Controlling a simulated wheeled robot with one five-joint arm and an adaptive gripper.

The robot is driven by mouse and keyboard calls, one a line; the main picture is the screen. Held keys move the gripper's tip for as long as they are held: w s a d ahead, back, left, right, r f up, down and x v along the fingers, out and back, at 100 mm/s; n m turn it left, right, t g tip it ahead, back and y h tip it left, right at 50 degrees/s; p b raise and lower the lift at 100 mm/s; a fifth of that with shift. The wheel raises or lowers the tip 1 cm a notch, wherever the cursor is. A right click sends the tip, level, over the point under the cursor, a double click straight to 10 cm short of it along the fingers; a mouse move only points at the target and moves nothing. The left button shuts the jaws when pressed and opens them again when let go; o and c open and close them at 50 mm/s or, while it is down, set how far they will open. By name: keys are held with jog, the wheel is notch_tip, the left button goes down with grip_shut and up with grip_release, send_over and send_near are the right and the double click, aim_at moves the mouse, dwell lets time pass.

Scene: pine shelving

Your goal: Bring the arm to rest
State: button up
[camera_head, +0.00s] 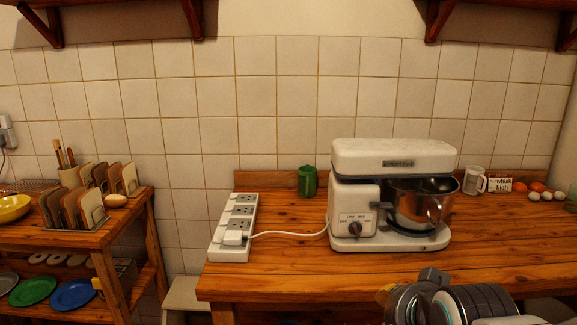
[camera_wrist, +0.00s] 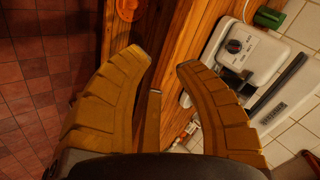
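My gripper (camera_wrist: 163,63) shows in the wrist view with its two ribbed yellow-brown fingers apart and nothing held between the tips. A narrow brown piece shows behind the gap between the fingers; I cannot tell what it is. In the head view my arm (camera_head: 450,303) shows at the bottom right, low in front of the counter, with the gripper mostly hidden. The wrist view looks past the wooden counter's edge, with the reddish tiled floor (camera_wrist: 38,75) on the left.
A white stand mixer (camera_head: 372,158) with a steel bowl stands on the wooden counter (camera_head: 290,268); it also shows in the wrist view (camera_wrist: 232,52). A green mug (camera_head: 307,180) and a power strip (camera_head: 222,240) are left of it.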

jog(key=s+r+n+g+p, duration=0.2)
jog(key=s+n+p, duration=0.3)
jog(key=s, duration=0.2)
jog(key=s+r+n+g+p, duration=0.3)
jog(key=s+n+p, duration=0.2)
jog(key=s, duration=0.3)
jog(key=shift+n+p, duration=0.4)
jog(key=shift+n, duration=0.4)
